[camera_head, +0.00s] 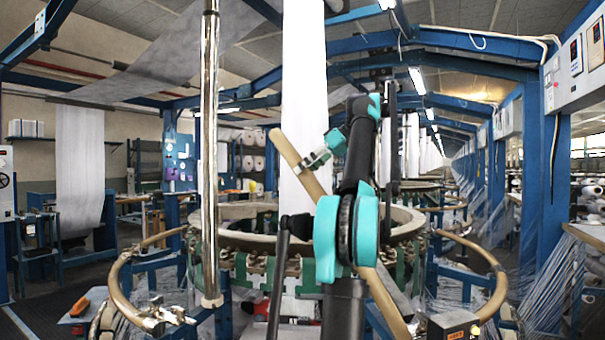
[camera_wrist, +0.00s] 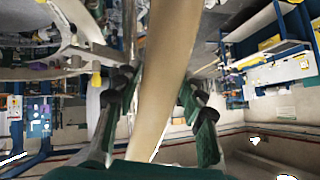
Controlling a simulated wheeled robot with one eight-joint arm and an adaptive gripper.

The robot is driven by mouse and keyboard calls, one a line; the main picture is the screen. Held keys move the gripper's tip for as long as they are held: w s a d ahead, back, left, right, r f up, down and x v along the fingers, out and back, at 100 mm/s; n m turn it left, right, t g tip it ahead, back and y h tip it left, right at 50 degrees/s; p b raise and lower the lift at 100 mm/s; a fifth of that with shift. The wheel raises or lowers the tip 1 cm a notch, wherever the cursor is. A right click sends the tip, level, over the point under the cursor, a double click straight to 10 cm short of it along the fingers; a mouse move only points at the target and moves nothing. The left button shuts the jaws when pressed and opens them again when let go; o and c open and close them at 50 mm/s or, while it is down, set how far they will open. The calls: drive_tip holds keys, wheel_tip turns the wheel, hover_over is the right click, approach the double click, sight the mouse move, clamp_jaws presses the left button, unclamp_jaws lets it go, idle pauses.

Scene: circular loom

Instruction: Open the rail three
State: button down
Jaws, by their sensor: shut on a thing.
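A tan curved rail (camera_head: 284,148) stands tilted up in the head view, running from the upper left down behind my arm to the lower right. My gripper (camera_head: 314,161) is shut on this rail near its upper end. In the wrist view the rail (camera_wrist: 168,60) passes between the two fingers of my gripper (camera_wrist: 160,100). I see no number on the rail. My arm hides its middle part. Behind it is the round loom ring (camera_head: 408,222).
Another curved rail (camera_head: 117,285) sticks out at the left, and one (camera_head: 497,285) at the right. A shiny upright pole (camera_head: 209,150) stands left of my arm. White fabric (camera_head: 303,100) hangs behind my gripper. Blue posts (camera_head: 537,150) line the right side.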

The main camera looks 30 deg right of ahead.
drive_tip(key=c, duration=0.9)
unclamp_jaws()
drive_tip(key=shift+d, duration=0.1)
drive_tip(key=shift+s+d+r, duration=0.15)
drive_tip(key=shift+d, duration=0.05)
drive_tip(key=s+d, duration=0.7)
drive_tip(key=d, duration=0.3)
drive_tip(key=shift+s+r, duration=0.15)
drive_tip(key=shift+s, duration=0.1)
